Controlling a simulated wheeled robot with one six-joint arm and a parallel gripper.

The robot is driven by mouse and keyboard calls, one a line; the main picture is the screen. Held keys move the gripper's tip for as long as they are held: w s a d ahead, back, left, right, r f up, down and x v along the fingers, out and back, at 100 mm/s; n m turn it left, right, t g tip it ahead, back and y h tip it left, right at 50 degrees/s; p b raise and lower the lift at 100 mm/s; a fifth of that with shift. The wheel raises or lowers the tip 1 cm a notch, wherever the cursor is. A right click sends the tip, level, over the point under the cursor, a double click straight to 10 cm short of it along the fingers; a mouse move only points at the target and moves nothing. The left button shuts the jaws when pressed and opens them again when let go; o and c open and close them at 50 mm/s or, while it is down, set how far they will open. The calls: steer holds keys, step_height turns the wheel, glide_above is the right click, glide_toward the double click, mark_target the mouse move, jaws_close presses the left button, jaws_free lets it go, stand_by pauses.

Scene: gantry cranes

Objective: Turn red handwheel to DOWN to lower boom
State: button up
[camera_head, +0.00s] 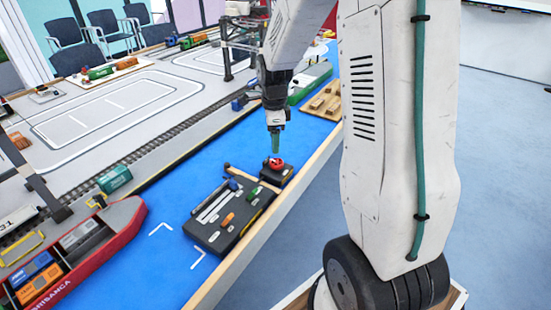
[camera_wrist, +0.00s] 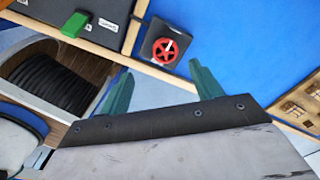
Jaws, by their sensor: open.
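The red handwheel (camera_head: 276,163) sits on a small dark box (camera_head: 283,174) at the table's near edge. In the wrist view the red handwheel (camera_wrist: 165,49) shows spokes and lies beyond my fingertips, on its dark box (camera_wrist: 152,32) with a pale label. My gripper (camera_head: 275,141) points down just above the wheel in the head view. In the wrist view my gripper (camera_wrist: 160,72) has its two green fingers spread wide and empty, with the wheel apart from them. The text on the labels is too small to read. The boom is not clearly identifiable.
A dark control panel (camera_head: 215,238) with sliders and coloured knobs lies beside the wheel box. A wooden stick (camera_head: 251,179) lies between them. A red ship (camera_head: 85,255) is at lower left. A wooden pallet (camera_head: 322,103) lies beyond the wheel. Blue surface between ship and panel is clear.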

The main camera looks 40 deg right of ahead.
mark_target(275, 161)
steer(key=shift+w+d+f+m, duration=0.15)
steer(key=shift+d+f+m, duration=0.1)
steer(key=shift+f, duration=0.25)
steer(key=shift+w+d+f+m, duration=0.1)
steer(key=shift+d+f+m, duration=0.15)
steer(key=shift+f, duration=0.2)
step_height(275, 161, down, 7)
steer(key=shift+f, duration=0.15)
steer(key=c, duration=1)
